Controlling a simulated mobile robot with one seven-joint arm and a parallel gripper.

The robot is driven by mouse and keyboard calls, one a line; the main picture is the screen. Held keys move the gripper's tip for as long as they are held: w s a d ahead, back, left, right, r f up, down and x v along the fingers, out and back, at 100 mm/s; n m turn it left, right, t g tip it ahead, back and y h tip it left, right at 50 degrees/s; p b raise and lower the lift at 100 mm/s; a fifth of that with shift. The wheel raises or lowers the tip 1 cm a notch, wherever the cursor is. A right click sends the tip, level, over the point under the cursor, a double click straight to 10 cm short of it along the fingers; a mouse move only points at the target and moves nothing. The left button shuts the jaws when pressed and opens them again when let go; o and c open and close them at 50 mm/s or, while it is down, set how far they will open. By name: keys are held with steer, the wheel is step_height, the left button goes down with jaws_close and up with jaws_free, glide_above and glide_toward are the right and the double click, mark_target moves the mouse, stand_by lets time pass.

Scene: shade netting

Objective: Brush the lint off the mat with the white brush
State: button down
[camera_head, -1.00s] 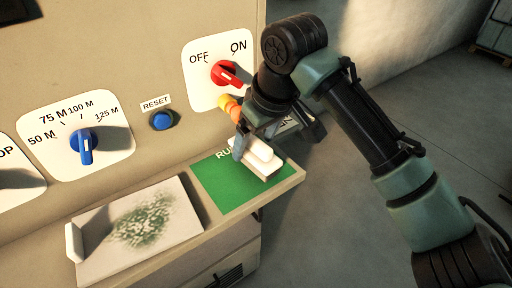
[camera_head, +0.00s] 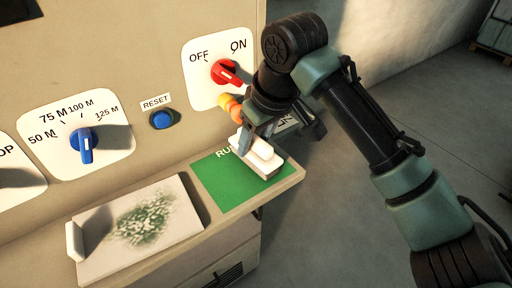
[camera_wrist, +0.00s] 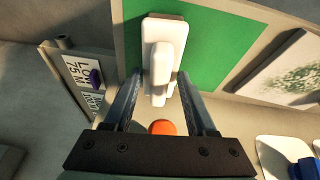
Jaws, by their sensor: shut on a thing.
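The white brush (camera_head: 264,152) is on or just above the green patch at the right end of the shelf. My gripper (camera_wrist: 161,74) is shut on its handle, one finger on each side. The brush (camera_wrist: 163,60) also shows in the wrist view, its head beyond the fingertips. The pale mat (camera_head: 97,262) lies on the shelf to the left, with speckled green lint (camera_head: 147,220) across its middle and upper right. The mat (camera_wrist: 262,84) shows partly at the right of the wrist view. The brush's underside is hidden.
The green patch (camera_head: 216,190) has partly hidden lettering. Behind the shelf, the machine panel carries a red switch (camera_head: 226,72), a blue reset button (camera_head: 162,120) and a blue dial (camera_head: 85,146). An orange knob (camera_head: 229,103) is close to my gripper. A white upright piece (camera_head: 73,241) stands at the mat's left edge.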

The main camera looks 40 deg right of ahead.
mark_target(268, 165)
steer(key=shift+r+p, duration=0.25)
steer(key=shift+p, duration=0.15)
steer(key=shift+s+a, duration=0.15)
steer(key=shift+s, duration=1.35)
steer(key=shift+s+a, duration=0.1)
steer(key=shift+s, duration=1.4)
steer(key=shift+r, duration=0.1)
steer(key=shift+r+p, duration=1.4)
steer(key=shift+p, duration=0.05)
